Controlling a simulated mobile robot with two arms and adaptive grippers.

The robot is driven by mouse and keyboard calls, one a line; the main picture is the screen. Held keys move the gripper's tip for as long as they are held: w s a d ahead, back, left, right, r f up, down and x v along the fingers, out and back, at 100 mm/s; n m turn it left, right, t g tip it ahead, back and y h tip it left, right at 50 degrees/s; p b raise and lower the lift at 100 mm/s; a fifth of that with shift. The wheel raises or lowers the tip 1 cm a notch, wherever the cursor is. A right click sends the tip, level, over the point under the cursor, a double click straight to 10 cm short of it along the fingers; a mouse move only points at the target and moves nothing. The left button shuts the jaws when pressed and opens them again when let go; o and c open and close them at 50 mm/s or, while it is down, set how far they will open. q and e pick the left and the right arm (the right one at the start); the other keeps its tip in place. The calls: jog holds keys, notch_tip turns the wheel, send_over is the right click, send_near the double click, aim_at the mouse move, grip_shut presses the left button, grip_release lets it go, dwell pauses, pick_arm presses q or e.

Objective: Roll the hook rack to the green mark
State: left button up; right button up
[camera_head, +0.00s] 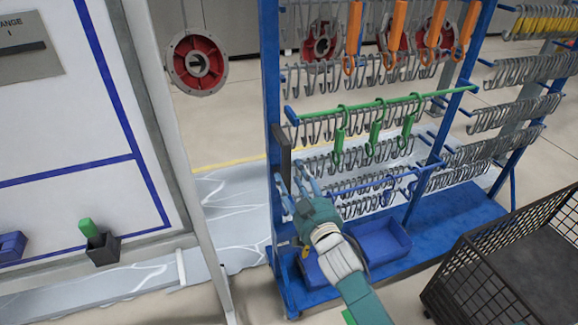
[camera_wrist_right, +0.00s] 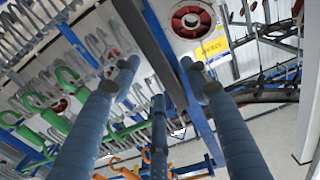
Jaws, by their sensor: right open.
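The hook rack (camera_head: 269,75) is a blue frame with rows of grey hooks, green and orange hooks, and a blue base. A dark upright handle (camera_head: 283,158) is on its left post. My right gripper (camera_head: 301,184) is open, just below and right of that handle, beside the left post. In the right wrist view, its spread fingers (camera_wrist_right: 160,92) reach toward a blue post (camera_wrist_right: 146,32), with nothing held between them. My left gripper is in neither view. A small bright green patch shows at the bottom beside my right forearm; I cannot tell whether it is the mark.
A black wire cart (camera_head: 490,285) stands close at the right front. A white board (camera_head: 70,110) with a grey frame stands at the left. Red round parts (camera_head: 196,62) hang behind. Blue bins (camera_head: 383,240) sit on the rack's base. Floor shows between board and rack.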

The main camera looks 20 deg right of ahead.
aim_at(290, 169)
jog(key=w, duration=0.3)
jog(key=shift+w+d, duration=0.1)
jog(key=shift+d, duration=0.05)
jog(key=shift+w, duration=0.9)
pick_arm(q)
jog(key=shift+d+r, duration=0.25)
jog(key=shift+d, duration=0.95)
pick_arm(e)
jog(key=shift+f, duration=0.1)
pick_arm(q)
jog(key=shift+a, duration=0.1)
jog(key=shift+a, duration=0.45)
pick_arm(e)
grip_shut()
